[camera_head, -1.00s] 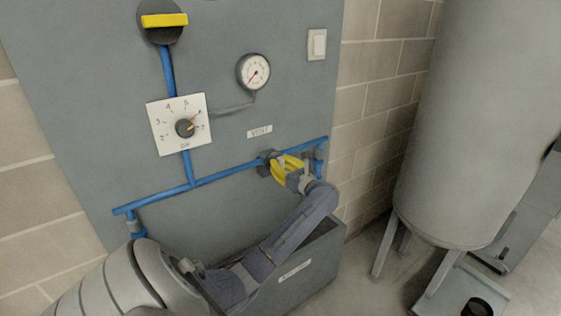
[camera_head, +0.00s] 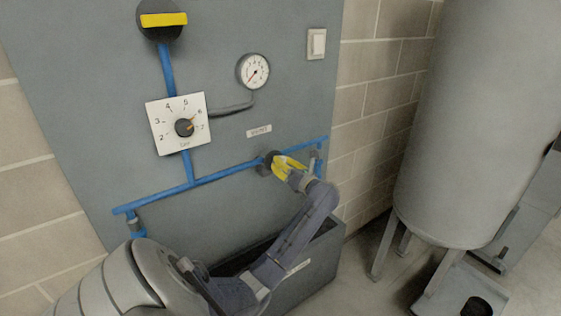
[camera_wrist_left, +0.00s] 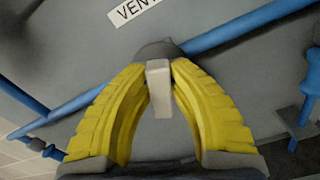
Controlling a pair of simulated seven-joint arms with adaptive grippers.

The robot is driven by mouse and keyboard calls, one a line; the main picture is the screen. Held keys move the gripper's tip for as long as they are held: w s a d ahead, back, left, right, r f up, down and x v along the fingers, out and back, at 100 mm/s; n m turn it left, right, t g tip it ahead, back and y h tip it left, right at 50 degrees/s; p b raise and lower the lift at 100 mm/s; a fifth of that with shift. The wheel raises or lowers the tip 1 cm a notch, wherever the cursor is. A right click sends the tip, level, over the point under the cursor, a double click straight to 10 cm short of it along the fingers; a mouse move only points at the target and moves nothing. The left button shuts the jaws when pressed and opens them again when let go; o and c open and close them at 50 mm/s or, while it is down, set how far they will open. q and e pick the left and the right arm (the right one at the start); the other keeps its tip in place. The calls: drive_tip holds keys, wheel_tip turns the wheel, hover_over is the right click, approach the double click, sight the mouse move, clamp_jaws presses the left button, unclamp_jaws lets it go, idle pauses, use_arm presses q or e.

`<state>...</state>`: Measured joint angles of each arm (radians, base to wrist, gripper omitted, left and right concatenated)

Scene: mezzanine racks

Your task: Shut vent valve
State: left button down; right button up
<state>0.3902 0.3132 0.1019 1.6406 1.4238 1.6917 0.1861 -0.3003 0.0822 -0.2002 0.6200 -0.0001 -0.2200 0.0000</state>
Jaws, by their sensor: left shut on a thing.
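The vent valve (camera_head: 266,161) is a dark round body on the blue pipe, just below a white label (camera_head: 259,131). My left gripper (camera_head: 282,163) is at the valve, its yellow fingers shut on the valve's handle. In the left wrist view the pale grey handle (camera_wrist_left: 159,88) stands between the two yellow fingertips, with the dark valve body (camera_wrist_left: 156,49) behind it. The label (camera_wrist_left: 132,9) reads "VEN", cut off by the frame edge. In the head view the fingers hide the handle. My right gripper is not in view.
On the grey panel are a black knob with a yellow bar (camera_head: 164,20), a numbered dial (camera_head: 180,124), a gauge (camera_head: 253,71) and a switch (camera_head: 317,43). A dark open box (camera_head: 318,263) stands below the pipe, behind my left arm. A large tank (camera_head: 470,120) stands right.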

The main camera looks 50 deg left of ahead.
use_arm(q)
drive_tip(key=m, duration=0.6)
drive_tip(key=shift+w+f+m, duration=0.15)
drive_tip(key=shift+w+m, duration=0.1)
drive_tip(key=shift+m, duration=0.05)
drive_tip(key=m, duration=0.3)
drive_tip(key=shift+f, duration=0.15)
drive_tip(key=shift+w+f+m, duration=0.1)
drive_tip(key=shift+f+m, duration=0.05)
drive_tip(key=shift+m, duration=1.85)
drive_tip(key=c, duration=1.2)
unclamp_jaws()
drive_tip(key=shift+c, duration=0.2)
drive_tip(key=shift+d, duration=0.1)
drive_tip(key=s+d, duration=0.1)
drive_tip(key=d, duration=1.1)
drive_tip(key=shift+s, duration=0.1)
